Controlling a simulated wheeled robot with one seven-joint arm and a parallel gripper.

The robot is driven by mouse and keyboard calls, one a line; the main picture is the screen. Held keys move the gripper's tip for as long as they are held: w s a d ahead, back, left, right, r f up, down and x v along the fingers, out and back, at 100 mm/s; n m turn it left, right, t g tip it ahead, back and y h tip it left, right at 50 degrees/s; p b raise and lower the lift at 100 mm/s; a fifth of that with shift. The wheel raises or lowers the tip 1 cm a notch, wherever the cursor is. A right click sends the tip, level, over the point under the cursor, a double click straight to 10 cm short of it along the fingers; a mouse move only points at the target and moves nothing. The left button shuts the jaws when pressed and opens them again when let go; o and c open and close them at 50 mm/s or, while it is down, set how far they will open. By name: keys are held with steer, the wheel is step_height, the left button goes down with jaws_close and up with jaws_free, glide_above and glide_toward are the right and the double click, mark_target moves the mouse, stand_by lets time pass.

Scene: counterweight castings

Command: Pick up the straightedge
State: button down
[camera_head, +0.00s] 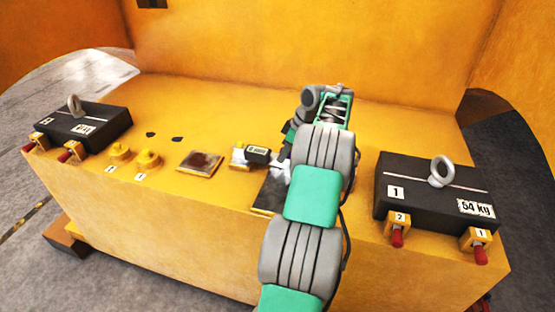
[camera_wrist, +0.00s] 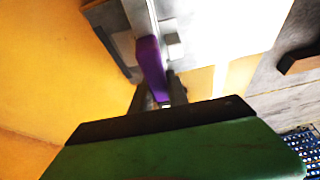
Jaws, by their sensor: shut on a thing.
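In the wrist view my gripper (camera_wrist: 157,92) is shut on a narrow purple piece (camera_wrist: 152,66) that lines up with a pale grey metal strip (camera_wrist: 143,18). I take the purple piece and strip to be the straightedge. The strip runs out of the top of the picture, so its far end is hidden. A small pale block (camera_wrist: 174,46) shows beside the purple piece. In the head view my arm covers the gripper and most of what it holds. I cannot tell whether the straightedge touches the surface below.
Black castings with eyebolts stand at left (camera_head: 88,127) and right (camera_head: 430,196) on the yellow bench (camera_head: 190,245). Red-tipped clamps (camera_head: 398,232) line the front edge. Yellow knobs (camera_head: 148,160), a dark square plate (camera_head: 200,163) and a small labelled gauge (camera_head: 258,155) lie left of my arm.

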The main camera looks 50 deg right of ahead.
steer(key=shift+r, duration=0.2)
steer(key=shift+r, duration=0.35)
step_height(320, 180, up, 3)
steer(key=shift+d+f+p, duration=0.1)
steer(key=shift+f+p, duration=0.1)
steer(key=shift+p, duration=0.2)
steer(key=s+a+r+b, duration=0.3)
steer(key=s+a+r, duration=0.6)
steer(key=a, duration=0.1)
steer(key=shift+s+a+r, duration=0.15)
steer(key=shift+a+r, duration=0.05)
steer(key=shift+a, duration=0.15)
